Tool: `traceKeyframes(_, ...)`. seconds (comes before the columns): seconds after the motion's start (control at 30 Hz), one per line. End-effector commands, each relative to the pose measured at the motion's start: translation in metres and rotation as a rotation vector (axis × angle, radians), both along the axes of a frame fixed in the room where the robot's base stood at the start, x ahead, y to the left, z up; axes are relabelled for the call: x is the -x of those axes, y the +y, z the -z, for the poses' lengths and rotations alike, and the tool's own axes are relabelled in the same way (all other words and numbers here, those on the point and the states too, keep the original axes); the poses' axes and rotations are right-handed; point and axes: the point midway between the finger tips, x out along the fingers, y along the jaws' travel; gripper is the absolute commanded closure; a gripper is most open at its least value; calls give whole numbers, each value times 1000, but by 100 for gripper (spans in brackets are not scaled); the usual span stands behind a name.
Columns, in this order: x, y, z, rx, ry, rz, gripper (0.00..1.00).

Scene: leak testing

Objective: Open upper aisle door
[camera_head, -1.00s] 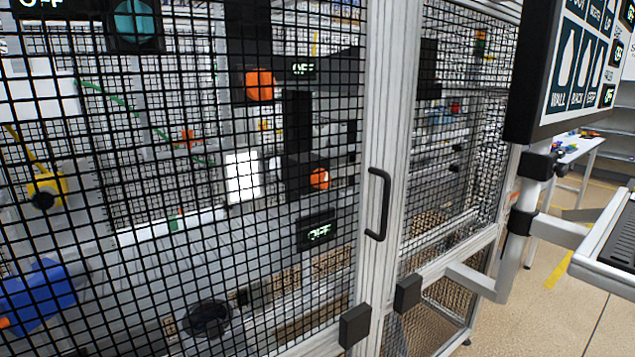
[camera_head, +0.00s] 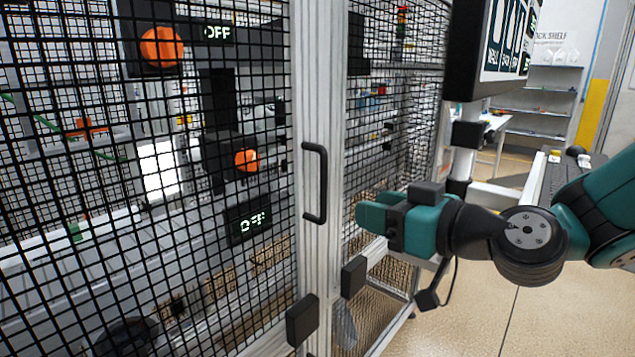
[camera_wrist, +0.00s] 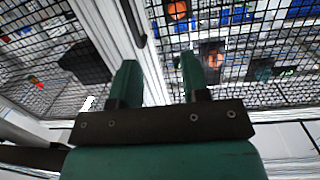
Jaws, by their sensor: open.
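The upper aisle door (camera_head: 309,95) is a black mesh panel in a pale metal frame, and it looks closed. A black bar handle (camera_head: 316,183) stands upright on its frame. My gripper (camera_head: 372,214) has green fingers and is to the right of the handle and a little lower, apart from it. It is open and empty. In the wrist view my gripper (camera_wrist: 160,82) has its two fingers spread, with mesh and frame beyond. The handle (camera_wrist: 133,22) shows at the top, above the left finger.
Black blocks sit low on the frame, one on the door side (camera_head: 302,320) and one on the neighbouring panel (camera_head: 353,277). A dark sign panel (camera_head: 490,50) on a post stands at the right. Orange knobs (camera_head: 162,47) and displays lie behind the mesh. Floor is open at lower right.

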Motion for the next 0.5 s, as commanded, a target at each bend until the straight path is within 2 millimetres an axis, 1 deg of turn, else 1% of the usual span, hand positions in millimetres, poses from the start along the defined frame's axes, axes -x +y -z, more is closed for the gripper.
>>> traceKeyframes(0.03,-11,-6,4,-21,-31,46,58)
traceKeyframes(0.1,-20,-13,3,-39,-70,96,58)
traceKeyframes(0.23,-31,-16,-1,-51,-100,138,58)
traceKeyframes(0.37,-44,-5,-4,-51,-102,139,58)
traceKeyframes(0.5,-67,15,-7,-52,-101,137,58)
